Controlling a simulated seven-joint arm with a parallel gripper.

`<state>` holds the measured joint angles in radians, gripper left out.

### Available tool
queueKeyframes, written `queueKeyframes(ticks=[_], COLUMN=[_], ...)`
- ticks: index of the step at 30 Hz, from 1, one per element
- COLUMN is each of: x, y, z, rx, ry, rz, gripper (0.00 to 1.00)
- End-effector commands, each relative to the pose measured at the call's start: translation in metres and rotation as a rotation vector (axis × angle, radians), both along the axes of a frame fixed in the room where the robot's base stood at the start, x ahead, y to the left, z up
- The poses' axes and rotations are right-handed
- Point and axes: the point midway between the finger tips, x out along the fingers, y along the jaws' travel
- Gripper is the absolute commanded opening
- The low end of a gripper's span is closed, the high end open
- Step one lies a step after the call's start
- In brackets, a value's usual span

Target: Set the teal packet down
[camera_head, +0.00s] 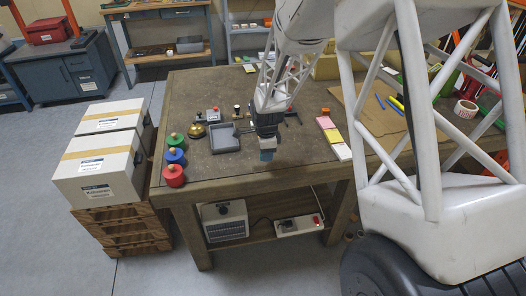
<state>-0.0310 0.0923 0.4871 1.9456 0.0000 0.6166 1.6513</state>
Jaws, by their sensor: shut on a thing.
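The teal packet (267,155) is at the lower end of my gripper (267,147), over the front part of the workbench top (290,160). My gripper points down and is shut on the packet. Only the lower part of the packet shows; its upper part is hidden by the jaws. I cannot tell whether the packet touches the bench top or hangs just above it. A grey tray (223,145) lies just left of the gripper.
Red (174,176), blue (176,156) and green (176,140) knobbed pieces stand along the left edge. A brass bell (197,131) is behind them. Pink, yellow and white pads (334,137) lie to the right. The bench between gripper and pads is clear.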

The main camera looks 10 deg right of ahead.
Motion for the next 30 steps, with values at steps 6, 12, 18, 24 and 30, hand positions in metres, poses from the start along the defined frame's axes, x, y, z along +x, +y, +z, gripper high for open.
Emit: queueKeyframes(ticks=[6,12,18,24,30], x=[0.004,0.013,0.023,0.028,0.029], y=[0.012,0.039,0.074,0.097,0.103], z=[0.001,0.003,0.006,0.008,0.008], rx=[0.000,0.000,0.000,0.000,0.000], ry=[0.000,0.000,-0.002,0.000,0.000], rz=[0.010,0.031,0.055,0.072,0.075], gripper=[0.13,0.13,0.13,0.13,0.13])
